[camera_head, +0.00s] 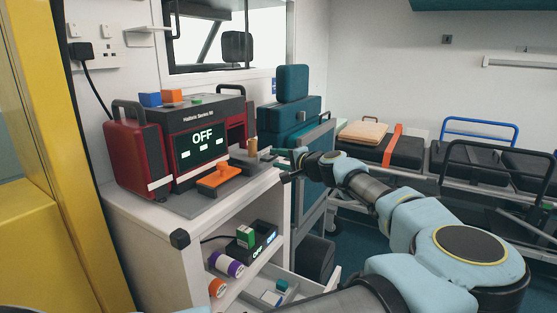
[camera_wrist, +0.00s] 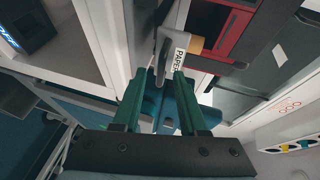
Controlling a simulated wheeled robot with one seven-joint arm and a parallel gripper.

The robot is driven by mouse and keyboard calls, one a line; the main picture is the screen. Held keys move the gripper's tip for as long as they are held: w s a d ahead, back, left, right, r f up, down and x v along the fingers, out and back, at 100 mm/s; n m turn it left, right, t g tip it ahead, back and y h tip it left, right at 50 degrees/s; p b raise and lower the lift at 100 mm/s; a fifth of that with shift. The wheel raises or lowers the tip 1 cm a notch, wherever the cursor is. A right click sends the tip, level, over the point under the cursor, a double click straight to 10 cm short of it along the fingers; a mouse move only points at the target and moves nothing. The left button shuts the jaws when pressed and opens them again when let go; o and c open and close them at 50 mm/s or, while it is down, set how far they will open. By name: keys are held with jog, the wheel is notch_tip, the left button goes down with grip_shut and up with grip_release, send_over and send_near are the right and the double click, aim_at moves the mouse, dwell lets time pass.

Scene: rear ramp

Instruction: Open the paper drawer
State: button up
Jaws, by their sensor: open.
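The red and black monitor (camera_head: 203,145) stands on the white cabinet, its screen reading OFF. In the wrist view, a pale piece labelled PAPER (camera_wrist: 180,53) lies just past my fingertips, with a dark curved handle-like part (camera_wrist: 162,62) beside it. My gripper (camera_wrist: 158,78) is open, its two green fingers on either side of the space in front of these parts. I cannot tell whether the fingers touch them. In the head view my gripper (camera_head: 289,164) is small, at the right side of the monitor, and the drawer front is not clear there.
An orange-handled item (camera_head: 219,176) and a tan cylinder (camera_head: 252,147) are at the monitor's front. Teal cases (camera_head: 290,115) stand behind my gripper. An open lower drawer (camera_head: 300,291) and shelf with bottles are below. A stretcher (camera_head: 470,166) is at the right.

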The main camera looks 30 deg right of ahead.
jog(key=b+v, duration=0.2)
jog(key=v, duration=0.8)
jog(key=shift+s, duration=0.4)
jog(key=shift+r, duration=0.1)
